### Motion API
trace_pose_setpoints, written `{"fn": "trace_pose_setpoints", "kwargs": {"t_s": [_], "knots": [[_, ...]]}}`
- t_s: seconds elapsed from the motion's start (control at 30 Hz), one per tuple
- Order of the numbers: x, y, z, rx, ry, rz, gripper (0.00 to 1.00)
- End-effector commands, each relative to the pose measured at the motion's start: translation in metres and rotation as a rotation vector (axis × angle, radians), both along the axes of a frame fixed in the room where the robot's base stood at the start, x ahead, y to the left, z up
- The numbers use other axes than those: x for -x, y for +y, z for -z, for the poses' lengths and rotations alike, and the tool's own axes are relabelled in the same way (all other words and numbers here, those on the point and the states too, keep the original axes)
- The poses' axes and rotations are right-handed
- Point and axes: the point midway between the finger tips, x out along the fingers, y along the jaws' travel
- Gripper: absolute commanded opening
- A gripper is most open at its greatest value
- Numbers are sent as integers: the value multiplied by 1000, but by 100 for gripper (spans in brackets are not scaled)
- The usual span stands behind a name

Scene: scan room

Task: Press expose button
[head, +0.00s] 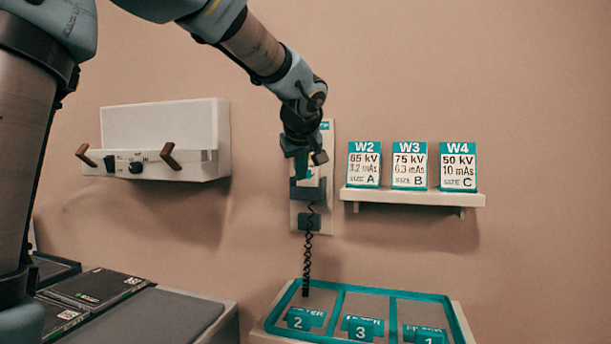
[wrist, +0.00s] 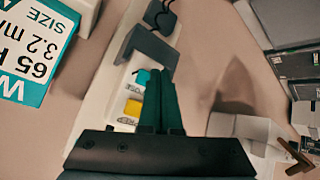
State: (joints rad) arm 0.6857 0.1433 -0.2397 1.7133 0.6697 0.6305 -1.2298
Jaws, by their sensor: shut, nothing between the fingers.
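A pale wall panel (head: 327,143) hangs on the back wall with grey parts and a coiled black cord. In the wrist view a yellow button (wrist: 134,108) and a teal button (wrist: 142,78) show on the panel (wrist: 100,85). In the wrist view my gripper's fingers (wrist: 160,75) are shut and empty, just beside both buttons; contact cannot be told.
A shelf (head: 412,197) with cards W2, W3 and W4 is right of the panel. A white control box (head: 165,140) with two brown handles is on the left. Below stand a teal-edged tray (head: 340,300) with numbered compartments and a counter (head: 165,318) with dark flat cassettes (head: 95,287).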

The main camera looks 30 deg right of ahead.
Motion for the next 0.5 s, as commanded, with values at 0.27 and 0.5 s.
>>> {"fn": "trace_pose_setpoints", "kwargs": {"t_s": [0.27,0.5], "knots": [[-5,-5,1,0,1,0,0],[-6,-6,0,0,0,0,0]]}}
